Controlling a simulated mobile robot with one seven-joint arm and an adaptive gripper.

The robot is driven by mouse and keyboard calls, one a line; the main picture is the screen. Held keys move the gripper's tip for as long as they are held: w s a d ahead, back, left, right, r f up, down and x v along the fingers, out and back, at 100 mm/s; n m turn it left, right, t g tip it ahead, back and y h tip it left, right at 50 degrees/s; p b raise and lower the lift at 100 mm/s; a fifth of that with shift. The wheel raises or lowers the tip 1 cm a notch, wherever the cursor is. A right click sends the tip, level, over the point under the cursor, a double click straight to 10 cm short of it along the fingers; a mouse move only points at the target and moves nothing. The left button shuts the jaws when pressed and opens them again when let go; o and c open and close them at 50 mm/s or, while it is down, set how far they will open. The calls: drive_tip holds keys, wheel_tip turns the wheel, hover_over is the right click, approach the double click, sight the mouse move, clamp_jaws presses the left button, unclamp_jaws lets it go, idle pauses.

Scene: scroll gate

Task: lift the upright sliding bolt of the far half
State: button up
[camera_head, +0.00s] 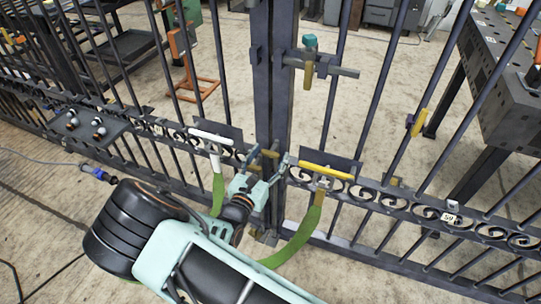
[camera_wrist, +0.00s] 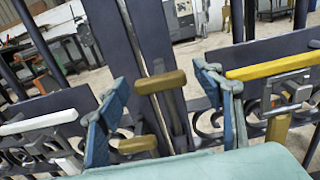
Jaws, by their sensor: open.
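My gripper (camera_head: 262,178) is at the gate's middle seam, just below lever height, with its fingers spread. In the wrist view my gripper (camera_wrist: 165,95) is open, with one blue finger on each side of a brass crosspiece (camera_wrist: 160,82). This crosspiece sits on an upright bar at the seam and appears to belong to an upright bolt; neither finger clearly touches it. A second brass piece (camera_wrist: 138,144) lies lower left. In the head view, brass pieces (camera_head: 270,153) show just above my gripper. My arm hides much of the lower seam. I cannot tell which half is the far one.
A yellow lever (camera_head: 325,171) is right of the seam and a white lever (camera_head: 211,138) left of it. A horizontal bolt (camera_head: 338,71) crosses higher up, with a yellow handle (camera_head: 307,78). Green curved strips hang near my arm. A perforated table (camera_head: 500,80) stands behind the gate.

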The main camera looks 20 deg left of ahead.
drive_tip(key=shift+w, duration=0.55)
clamp_jaws()
wheel_tip(320, 180, up, 8)
drive_tip(key=p, duration=0.6)
drive_tip(key=shift+f, duration=0.1)
drive_tip(key=shift+c, duration=1.4)
unclamp_jaws()
drive_tip(key=shift+o, duration=1.4)
drive_tip(key=shift+f, duration=0.1)
